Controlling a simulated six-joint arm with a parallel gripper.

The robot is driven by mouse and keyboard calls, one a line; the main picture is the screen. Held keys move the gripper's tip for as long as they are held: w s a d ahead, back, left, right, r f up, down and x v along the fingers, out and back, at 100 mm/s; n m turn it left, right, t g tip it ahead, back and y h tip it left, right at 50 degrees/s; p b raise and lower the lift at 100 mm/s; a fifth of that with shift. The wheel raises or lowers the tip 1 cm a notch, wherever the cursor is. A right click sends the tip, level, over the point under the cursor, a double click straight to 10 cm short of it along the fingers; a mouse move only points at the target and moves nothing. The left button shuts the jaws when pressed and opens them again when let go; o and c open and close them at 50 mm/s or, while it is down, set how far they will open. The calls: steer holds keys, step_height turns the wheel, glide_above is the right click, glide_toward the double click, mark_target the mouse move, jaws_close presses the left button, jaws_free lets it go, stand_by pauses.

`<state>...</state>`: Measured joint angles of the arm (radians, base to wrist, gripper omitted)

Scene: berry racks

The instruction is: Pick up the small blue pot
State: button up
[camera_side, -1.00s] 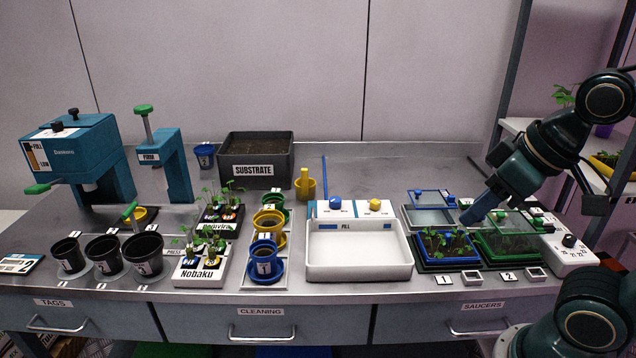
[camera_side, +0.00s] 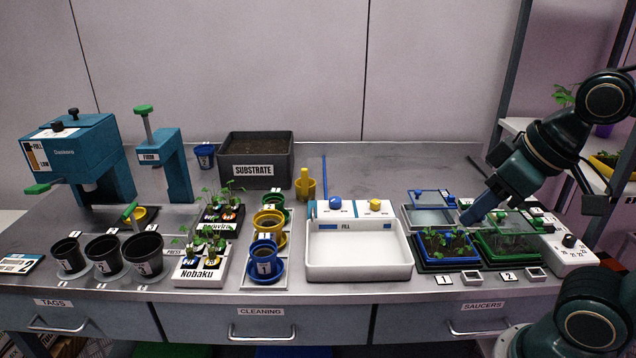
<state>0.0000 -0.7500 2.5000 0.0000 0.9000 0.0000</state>
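Two small blue pots show in the side view. One blue pot (camera_side: 205,155), labelled 2, stands at the back of the bench, left of the substrate bin. The other blue pot (camera_side: 264,257), labelled 1, stands on a blue saucer at the front of a row with yellow and green pots behind it. My gripper (camera_side: 466,217) is at the right, above the seedling trays and far from both blue pots. Its fingertips are too small and dark to tell whether they are open or shut.
A white basin (camera_side: 359,274) stands between the pot row and the seedling trays (camera_side: 450,268). The dark substrate bin (camera_side: 283,155) is behind. Three black pots (camera_side: 106,254) and two seedling racks (camera_side: 200,274) are left. Bare bench lies behind the basin.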

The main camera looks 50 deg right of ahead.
steer(key=shift+o, duration=0.2)
steer(key=o, duration=0.8)
steer(key=shift+o, duration=0.2)
steer(key=shift+w+r, duration=0.1)
steer(key=w+a+r+n+g, duration=0.25)
steer(key=w+n, duration=0.25)
steer(key=w, duration=0.4)
steer(key=w+a+r+n+g, duration=0.1)
steer(key=w+a+n, duration=0.25)
steer(key=w, duration=0.65)
steer(key=w+a+f+n+g, duration=0.1)
steer(key=w+a+f+n, duration=0.3)
steer(key=w, duration=0.3)
steer(key=w+a+f+n+g, duration=0.1)
steer(key=w+a+f+n, duration=0.3)
steer(key=w+a+f, duration=0.1)
steer(key=w+f, duration=0.1)
steer(key=w, duration=0.1)
steer(key=shift+w+a, duration=0.2)
steer(key=shift+w, duration=0.1)
